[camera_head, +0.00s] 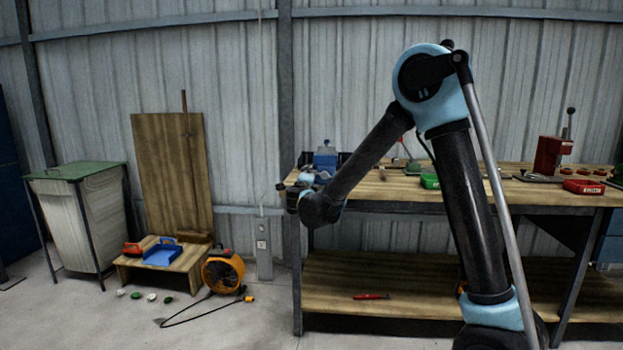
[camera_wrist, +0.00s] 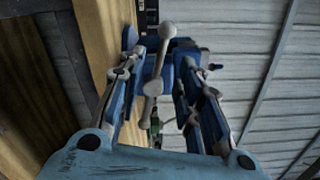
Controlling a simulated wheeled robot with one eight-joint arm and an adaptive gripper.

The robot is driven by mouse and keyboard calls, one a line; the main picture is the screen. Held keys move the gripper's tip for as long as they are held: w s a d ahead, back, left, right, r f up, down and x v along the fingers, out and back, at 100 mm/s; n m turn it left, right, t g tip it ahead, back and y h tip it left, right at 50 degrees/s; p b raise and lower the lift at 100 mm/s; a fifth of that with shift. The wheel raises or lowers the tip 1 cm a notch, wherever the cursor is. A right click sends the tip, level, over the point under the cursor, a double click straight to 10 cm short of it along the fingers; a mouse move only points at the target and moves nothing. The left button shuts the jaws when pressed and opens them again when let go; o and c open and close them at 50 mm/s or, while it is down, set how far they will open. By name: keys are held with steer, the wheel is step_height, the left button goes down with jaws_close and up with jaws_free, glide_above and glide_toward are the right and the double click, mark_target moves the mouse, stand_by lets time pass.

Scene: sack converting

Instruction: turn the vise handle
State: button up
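The blue vise (camera_head: 325,158) stands at the left end of the workbench. Its grey handle (camera_wrist: 155,88), a bar with ball ends, shows in the wrist view, slanting across the space between my fingers. My gripper (camera_wrist: 160,62) is open, with one finger to the left of the handle and one to the right. Gaps show between the handle and both fingers. In the head view my gripper (camera_head: 291,192) is at the bench's left front edge by the vise, small and partly hidden by my wrist. Part of the vise body (camera_wrist: 183,45) shows behind the handle.
A red tool (camera_head: 371,296) lies on the lower shelf. An orange fan (camera_head: 222,272) stands on the floor at left.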

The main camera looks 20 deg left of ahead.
steer(key=s, duration=0.4)
steer(key=shift+s+d, duration=0.3)
steer(key=shift+d, duration=0.1)
